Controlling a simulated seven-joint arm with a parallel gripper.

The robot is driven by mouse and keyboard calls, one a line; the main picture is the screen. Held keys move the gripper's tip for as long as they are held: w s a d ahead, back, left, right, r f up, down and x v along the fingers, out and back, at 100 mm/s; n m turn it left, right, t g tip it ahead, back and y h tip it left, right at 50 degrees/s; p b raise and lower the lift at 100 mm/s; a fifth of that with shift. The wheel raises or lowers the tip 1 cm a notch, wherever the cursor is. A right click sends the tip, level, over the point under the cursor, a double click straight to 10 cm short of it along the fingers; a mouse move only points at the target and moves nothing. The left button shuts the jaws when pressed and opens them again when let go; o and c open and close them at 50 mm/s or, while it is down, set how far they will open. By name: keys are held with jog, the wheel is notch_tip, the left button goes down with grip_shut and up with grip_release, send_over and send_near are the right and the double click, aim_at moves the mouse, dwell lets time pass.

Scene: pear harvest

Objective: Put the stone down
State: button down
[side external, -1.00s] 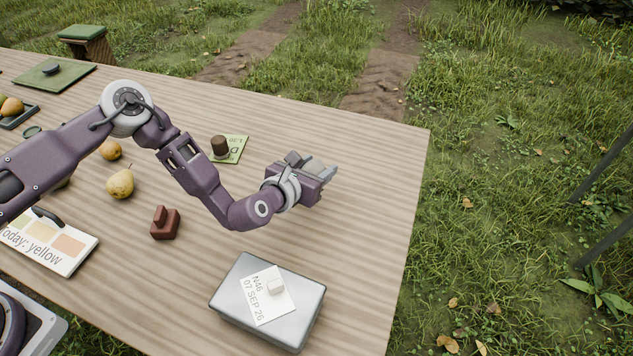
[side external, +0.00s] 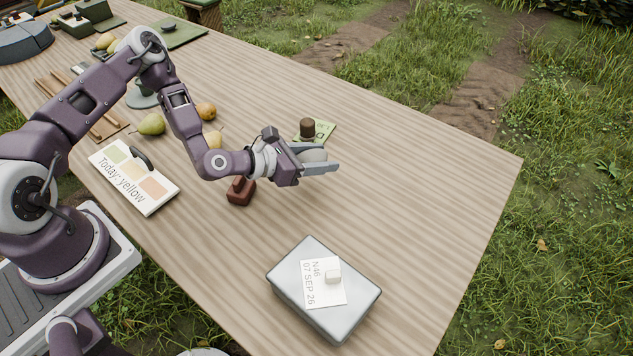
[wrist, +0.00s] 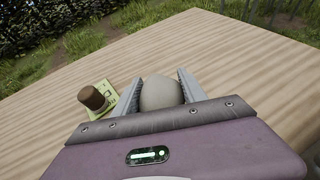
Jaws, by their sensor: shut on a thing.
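The stone (wrist: 161,94) is grey and rounded. It sits between the two fingers of my gripper (side external: 322,161), which is shut on it. In the side external view the stone (side external: 313,155) is partly hidden by the near finger. My gripper points to the right over the wooden table (side external: 420,190), and bare table shows beyond the fingertips in the wrist view. I cannot tell exactly how high the stone is above the table.
A brown cylinder (side external: 307,127) stands on a green card (side external: 325,130) just behind my gripper. A dark red block (side external: 240,192) is below my wrist. A silver box (side external: 300,295) with a paper label stands at the front. The right side of the table is clear.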

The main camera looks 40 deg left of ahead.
aim_at(320, 185)
notch_tip(320, 185, down, 7)
jog(key=shift+r, duration=0.2)
jog(key=c, duration=0.6)
grip_release()
jog(key=shift+f, duration=0.15)
jog(key=shift+c, duration=0.2)
